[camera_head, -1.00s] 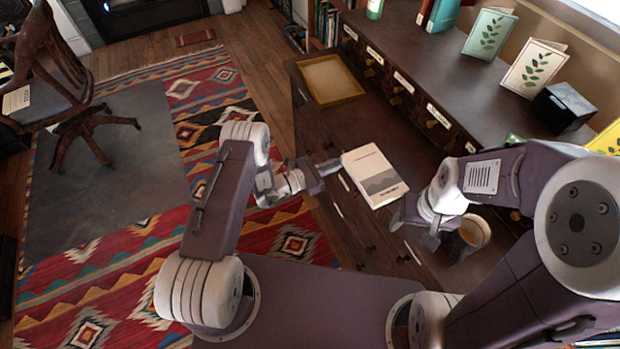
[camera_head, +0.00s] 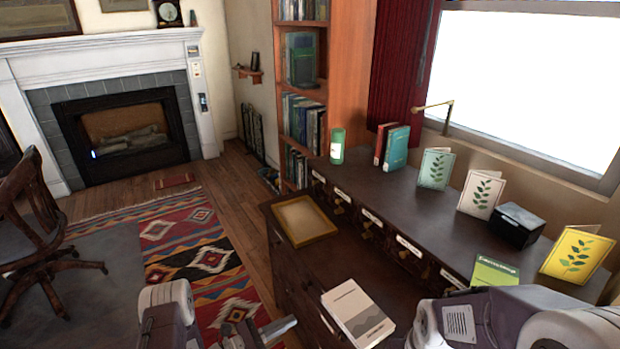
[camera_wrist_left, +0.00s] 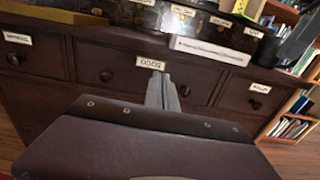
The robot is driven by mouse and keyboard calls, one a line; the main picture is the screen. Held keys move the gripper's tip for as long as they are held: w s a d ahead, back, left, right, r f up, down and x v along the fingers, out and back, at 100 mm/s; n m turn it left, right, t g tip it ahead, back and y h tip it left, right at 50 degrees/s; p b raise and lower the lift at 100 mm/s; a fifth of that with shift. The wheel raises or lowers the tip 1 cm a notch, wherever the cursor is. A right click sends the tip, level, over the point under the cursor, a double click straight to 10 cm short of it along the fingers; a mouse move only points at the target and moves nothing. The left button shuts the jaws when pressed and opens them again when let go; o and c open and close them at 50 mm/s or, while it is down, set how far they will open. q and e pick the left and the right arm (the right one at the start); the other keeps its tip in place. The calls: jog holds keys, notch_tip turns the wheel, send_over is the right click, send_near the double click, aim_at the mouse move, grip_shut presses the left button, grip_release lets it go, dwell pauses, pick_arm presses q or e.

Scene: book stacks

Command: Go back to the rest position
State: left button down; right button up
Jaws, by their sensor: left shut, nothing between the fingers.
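My left gripper (camera_head: 281,328) shows at the bottom of the head view, left of a white book with a grey cover picture (camera_head: 357,312) and apart from it. Its fingers are shut and empty. In the left wrist view the closed fingertips (camera_wrist_left: 163,92) point at the dark drawer fronts, with the book's white spine (camera_wrist_left: 215,51) above and to the right. My right arm (camera_head: 480,325) shows at the bottom right of the head view, but its gripper is out of view.
The dark desk carries an empty yellow tray (camera_head: 303,221). Its raised shelf holds a green bottle (camera_head: 337,146), upright books, leaf-print cards and a black box (camera_head: 517,226). Labelled drawers (camera_wrist_left: 151,75) face the left wrist camera.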

pick_arm(q)
jog(key=d+r+m+g+h, duration=0.1)
jog(key=d+r+m+g, duration=0.25)
jog(key=r, duration=0.45)
jog(key=d+r+m+g+h, duration=0.1)
jog(key=d+r+m+g, duration=0.15)
jog(key=r+m, duration=0.4)
jog(key=s+d+r+m+g+y, duration=0.2)
jog(key=s+m+g+y, duration=0.15)
jog(key=s, duration=0.45)
jog(key=s+d+r+m+g+y, duration=0.1)
jog(key=s+m+g+y, duration=0.1)
jog(key=s+m+g, duration=0.35)
jog(key=s+a+f+m+t+y, duration=0.3)
jog(key=a+y, duration=0.2)
jog(key=a, duration=0.3)
jog(key=s+a+f+m+t+y, duration=0.2)
jog(key=s+a+f+y, duration=0.15)
jog(key=a+y, duration=0.4)
notch_tip(320, 180, up, 14)
jog(key=w+a+t+h+p, duration=0.1)
jog(key=w+a+p, duration=0.1)
jog(key=p, duration=1.1)
jog(key=shift+w+f+m+p, duration=0.2)
jog(key=shift+w+m+p, duration=0.1)
jog(key=shift+w+p, duration=0.15)
